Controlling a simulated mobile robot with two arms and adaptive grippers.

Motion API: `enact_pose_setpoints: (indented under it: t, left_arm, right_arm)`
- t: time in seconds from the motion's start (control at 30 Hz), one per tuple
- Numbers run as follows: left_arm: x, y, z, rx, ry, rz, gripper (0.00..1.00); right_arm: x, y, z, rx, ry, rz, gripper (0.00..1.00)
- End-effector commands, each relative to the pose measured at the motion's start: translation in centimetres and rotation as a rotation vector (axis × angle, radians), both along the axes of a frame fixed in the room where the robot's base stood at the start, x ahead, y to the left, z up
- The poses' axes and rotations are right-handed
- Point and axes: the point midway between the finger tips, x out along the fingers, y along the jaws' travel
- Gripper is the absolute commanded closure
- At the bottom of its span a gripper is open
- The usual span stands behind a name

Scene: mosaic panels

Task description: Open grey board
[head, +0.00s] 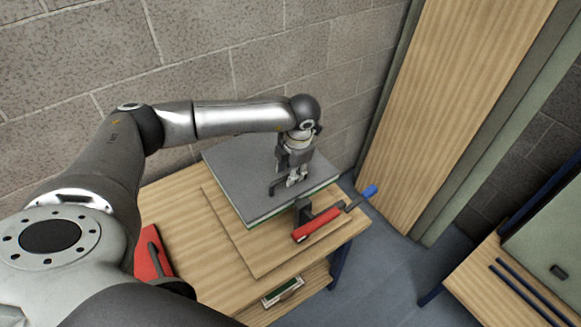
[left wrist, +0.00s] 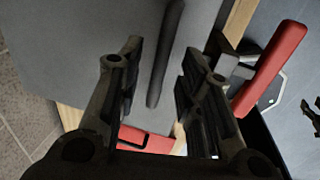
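The grey board (head: 240,175) lies flat and closed-looking on the wooden table, with a green layer showing along its lower edge. It fills the upper part of the left wrist view (left wrist: 70,35). A dark bar handle (left wrist: 166,55) stands on its top. My left gripper (head: 292,181) is over the board's right part, pointing down. In the left wrist view its two fingers (left wrist: 157,90) are apart, with the handle between and beyond them, and a gap shows on both sides. Whether the fingertips reach handle height is unclear. My right gripper does not show.
A red-handled piece (head: 317,224) and a blue-handled one (head: 362,197) lie at the table's (head: 190,215) right edge. A red object with a black handle (head: 153,258) is at the left. A block wall (head: 200,60) stands close behind. A second table (head: 490,285) is at right.

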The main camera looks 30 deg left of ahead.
Motion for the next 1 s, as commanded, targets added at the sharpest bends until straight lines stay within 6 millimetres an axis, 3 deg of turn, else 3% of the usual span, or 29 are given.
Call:
enact_pose_setpoints:
  t: [0.37, 0.63, 1.0]
  left_arm:
    - [0.03, 0.05, -0.62, -0.001, 0.000, -0.001, 0.68]
    - [0.03, 0.05, -0.58, -0.001, -0.001, 0.000, 1.00]
    - [0.07, -0.07, -0.34, -0.007, 0.001, 0.000, 1.00]
  right_arm:
    - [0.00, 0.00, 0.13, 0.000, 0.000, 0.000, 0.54]
    - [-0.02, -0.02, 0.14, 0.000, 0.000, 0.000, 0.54]
    - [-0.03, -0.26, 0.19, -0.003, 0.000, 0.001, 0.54]
